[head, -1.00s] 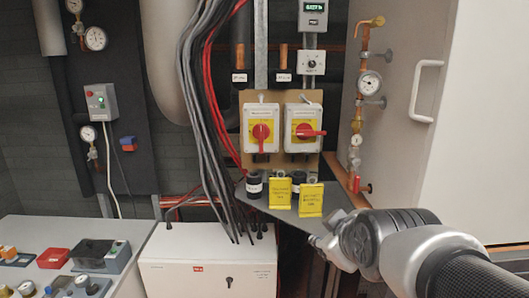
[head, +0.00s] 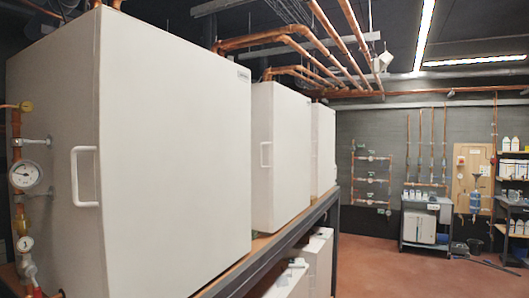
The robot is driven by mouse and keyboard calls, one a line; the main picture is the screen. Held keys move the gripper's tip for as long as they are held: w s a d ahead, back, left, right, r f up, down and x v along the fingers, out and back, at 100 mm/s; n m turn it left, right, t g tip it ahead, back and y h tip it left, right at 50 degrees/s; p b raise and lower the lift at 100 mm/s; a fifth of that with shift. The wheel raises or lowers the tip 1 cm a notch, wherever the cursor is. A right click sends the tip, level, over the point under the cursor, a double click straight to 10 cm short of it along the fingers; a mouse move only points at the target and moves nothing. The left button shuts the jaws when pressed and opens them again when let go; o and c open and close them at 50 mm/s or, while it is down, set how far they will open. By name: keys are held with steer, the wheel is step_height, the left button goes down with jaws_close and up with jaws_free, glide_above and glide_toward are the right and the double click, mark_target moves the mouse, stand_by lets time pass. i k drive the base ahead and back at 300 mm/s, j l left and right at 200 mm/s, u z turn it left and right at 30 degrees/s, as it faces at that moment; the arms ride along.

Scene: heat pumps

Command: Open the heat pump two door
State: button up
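Three white cabinets stand in a row on a raised dark rack. The nearest cabinet (head: 175,150) fills the left of the head view, with a white bar handle (head: 85,177) on its narrow side. The middle cabinet (head: 285,150) is smaller in view, with a similar handle (head: 265,155). The farthest cabinet (head: 324,145) is partly hidden behind it. All visible panels look shut. My gripper is not in view.
The rack's dark beam (head: 270,255) runs along below the cabinets, with white boxes (head: 318,255) under it. A gauge and copper pipe (head: 25,175) stand at the left edge. Reddish floor (head: 385,265) is open to the right. A bench (head: 427,222) and shelves stand at the back.

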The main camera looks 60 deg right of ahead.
mark_target(290, 111)
steer(key=z, duration=2.15)
